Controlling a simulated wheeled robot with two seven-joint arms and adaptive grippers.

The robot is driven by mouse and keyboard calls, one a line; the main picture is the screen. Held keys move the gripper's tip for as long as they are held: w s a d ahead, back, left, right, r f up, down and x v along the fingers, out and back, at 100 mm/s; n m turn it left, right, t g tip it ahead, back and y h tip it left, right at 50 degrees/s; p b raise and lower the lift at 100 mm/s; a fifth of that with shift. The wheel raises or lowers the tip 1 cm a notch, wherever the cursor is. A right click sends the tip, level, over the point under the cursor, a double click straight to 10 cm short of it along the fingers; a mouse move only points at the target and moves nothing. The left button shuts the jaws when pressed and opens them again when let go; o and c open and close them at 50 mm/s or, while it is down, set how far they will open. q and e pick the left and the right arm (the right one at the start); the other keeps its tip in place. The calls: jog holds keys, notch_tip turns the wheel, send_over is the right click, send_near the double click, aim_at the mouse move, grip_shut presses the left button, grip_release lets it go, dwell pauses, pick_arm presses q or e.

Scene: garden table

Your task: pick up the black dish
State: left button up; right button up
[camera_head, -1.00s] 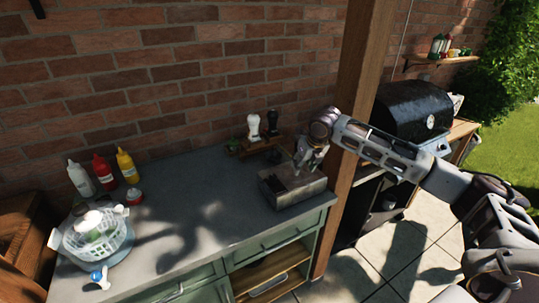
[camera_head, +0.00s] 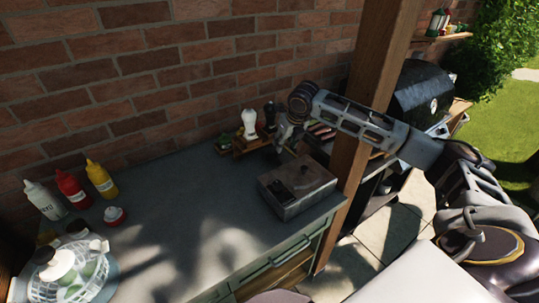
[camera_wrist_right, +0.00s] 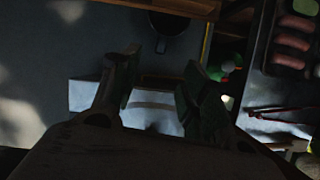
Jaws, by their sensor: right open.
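A dark round thing that looks like the black dish (camera_wrist_right: 170,23) shows at the top middle of the right wrist view, on the grey counter beyond my fingertips. In the head view it is dark and mostly lost behind my gripper and the metal box. My right gripper (camera_head: 288,138) hangs over the back of the counter, behind the box, pointing down. In the right wrist view its two fingers (camera_wrist_right: 155,90) are apart, with nothing held between them. My left gripper is not in view.
A grey metal box (camera_head: 298,190) stands close in front of my right gripper. Behind are a wooden rack with shakers (camera_head: 249,124) and a brick wall. A wooden post (camera_head: 365,110) and a grill (camera_head: 421,91) are at the right. The counter's middle is clear.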

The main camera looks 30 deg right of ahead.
jog(key=shift+r, duration=0.1)
dwell(0.3)
send_over(279, 162)
jog(key=s, duration=0.2)
jog(key=f, duration=0.7)
jog(key=shift+w+a+f, duration=0.15)
jog(key=shift+a+f, duration=0.05)
jog(key=shift+f, duration=0.35)
jog(key=shift+s+p+x, duration=0.15)
jog(key=shift+p+x, duration=0.1)
jog(key=shift+x, duration=1.05)
jog(key=shift+s+p+x, duration=0.1)
jog(key=shift+p+x, duration=0.1)
jog(key=shift+x, duration=1.1)
jog(key=shift+d+f, duration=0.1)
jog(key=shift+d, duration=0.05)
grip_shut()
